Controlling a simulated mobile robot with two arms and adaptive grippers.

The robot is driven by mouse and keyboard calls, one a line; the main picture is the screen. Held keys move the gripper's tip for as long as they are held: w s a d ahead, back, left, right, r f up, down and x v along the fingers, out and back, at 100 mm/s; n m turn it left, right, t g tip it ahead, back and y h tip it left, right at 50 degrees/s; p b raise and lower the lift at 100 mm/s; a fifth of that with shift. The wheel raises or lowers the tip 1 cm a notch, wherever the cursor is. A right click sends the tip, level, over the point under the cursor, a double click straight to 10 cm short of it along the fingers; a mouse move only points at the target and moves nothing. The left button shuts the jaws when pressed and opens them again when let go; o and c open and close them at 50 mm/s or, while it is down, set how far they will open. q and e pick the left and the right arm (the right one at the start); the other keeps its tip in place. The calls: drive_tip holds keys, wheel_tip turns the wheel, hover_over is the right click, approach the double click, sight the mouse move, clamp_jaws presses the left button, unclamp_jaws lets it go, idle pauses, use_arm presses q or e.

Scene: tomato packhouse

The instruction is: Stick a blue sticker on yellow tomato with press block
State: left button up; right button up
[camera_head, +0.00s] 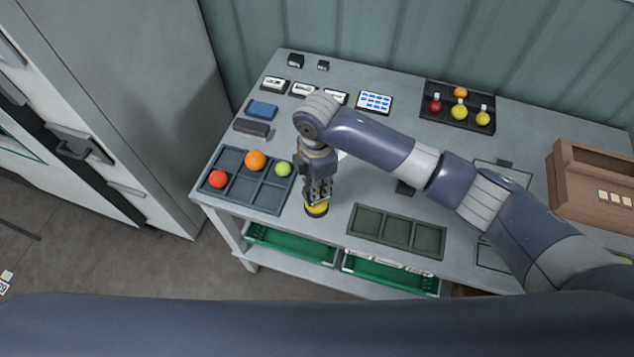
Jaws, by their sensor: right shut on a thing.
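The yellow tomato (317,210) is at the front edge of the table, right of the sorting tray, with a dark rim showing around its lower part. My right gripper (318,197) points straight down over it, its fingers shut at the tomato's top. No separate block shows between the fingers, though they hide the grip. A white card with blue stickers (374,103) lies at the back of the table. I cannot tell for sure which thing is the press block. A dark grey block (252,128) lies at the left. My left gripper is out of view.
The divided tray (236,204) holds red, orange and green tomatoes. An empty three-part tray (397,231) lies at the front. A blue block (262,110) and small cards stand behind. A black tray (457,118) holds several fruits, and a brown box (592,188) stands right.

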drive_tip(key=shift+f, duration=0.5)
idle(0.6)
drive_tip(key=shift+s+f, duration=0.1)
idle(1.7)
wheel_tip(320, 180, up, 7)
drive_tip(key=p, duration=0.7)
drive_tip(key=shift+p, duration=0.4)
